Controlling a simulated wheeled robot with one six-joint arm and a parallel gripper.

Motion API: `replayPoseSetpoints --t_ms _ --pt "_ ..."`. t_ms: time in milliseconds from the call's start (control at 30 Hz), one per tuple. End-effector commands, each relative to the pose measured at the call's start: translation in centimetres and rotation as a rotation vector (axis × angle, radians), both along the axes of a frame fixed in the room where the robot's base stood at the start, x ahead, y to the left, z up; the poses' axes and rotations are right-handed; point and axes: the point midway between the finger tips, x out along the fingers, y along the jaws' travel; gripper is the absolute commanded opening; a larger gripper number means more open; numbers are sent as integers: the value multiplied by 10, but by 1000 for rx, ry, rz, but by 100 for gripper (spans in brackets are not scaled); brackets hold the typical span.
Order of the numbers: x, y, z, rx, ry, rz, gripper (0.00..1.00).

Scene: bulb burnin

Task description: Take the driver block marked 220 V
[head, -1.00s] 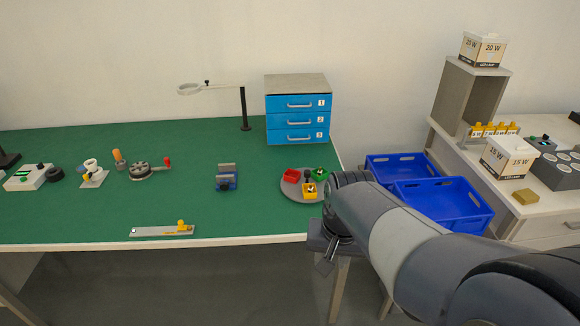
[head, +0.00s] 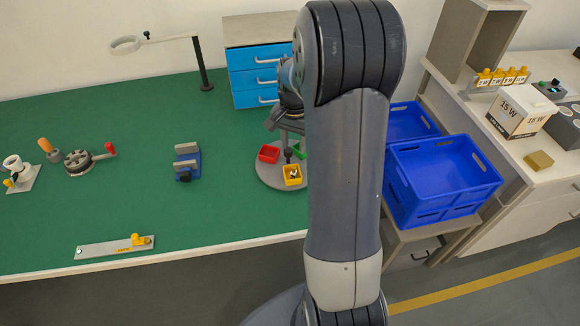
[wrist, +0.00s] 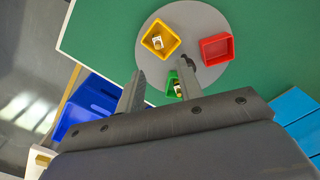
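No marking reading 220 V is legible in either view. A round grey turntable (head: 265,172) carries small open bins. The yellow bin (head: 292,176) holds a small pale and dark piece; the same yellow bin (wrist: 172,34) shows in the wrist view. The green bin (wrist: 171,88) also holds a small piece, partly hidden by a finger. The red bin (wrist: 216,49) looks empty. My gripper (wrist: 162,70) is open and empty above the turntable, its fingers pointing toward the bins. In the head view, my arm hides part of the turntable.
A blue drawer cabinet (head: 254,72) stands behind the turntable. Blue crates (head: 440,180) stand to the right of the table. A side bench holds a 15 W box (head: 520,110) and a small tan block (head: 539,160). A lamp stand (head: 200,65) rises at the back. The green table (head: 100,215) has free room.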

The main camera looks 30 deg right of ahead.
Motion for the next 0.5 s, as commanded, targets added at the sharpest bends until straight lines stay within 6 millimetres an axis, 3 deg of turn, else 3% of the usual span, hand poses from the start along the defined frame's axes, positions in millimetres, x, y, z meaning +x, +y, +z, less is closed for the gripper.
replayPoseSetpoints --t_ms 100,500 --pt "-1 1 -20 2 4 1 35" --pt "-4 2 -59 2 6 2 35"
